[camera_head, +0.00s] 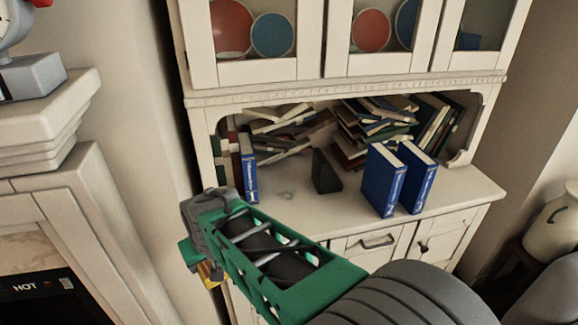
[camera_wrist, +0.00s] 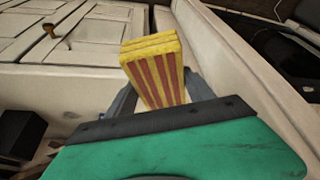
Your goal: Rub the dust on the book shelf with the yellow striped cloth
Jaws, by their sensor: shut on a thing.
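My gripper (camera_wrist: 157,88) is shut on the yellow striped cloth (camera_wrist: 152,60), a folded yellow block with red stripes. In the head view the gripper is at the lower left, in front of the shelf's left end and below its top. Only a small bit of the cloth (camera_head: 207,272) shows there, because my arm hides the rest. The book shelf (camera_head: 455,188) is an off-white cabinet with an open middle level. A faint greyish patch (camera_head: 287,194) on its surface may be the dust. The cloth appears apart from the shelf surface.
Two blue books (camera_head: 383,182) stand upright near the shelf's front right. A dark wedge-shaped object (camera_head: 325,171) stands mid-shelf. Piled books (camera_head: 375,125) fill the back. A fireplace surround (camera_head: 75,200) is close on the left. The surface between the left books and the wedge is clear.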

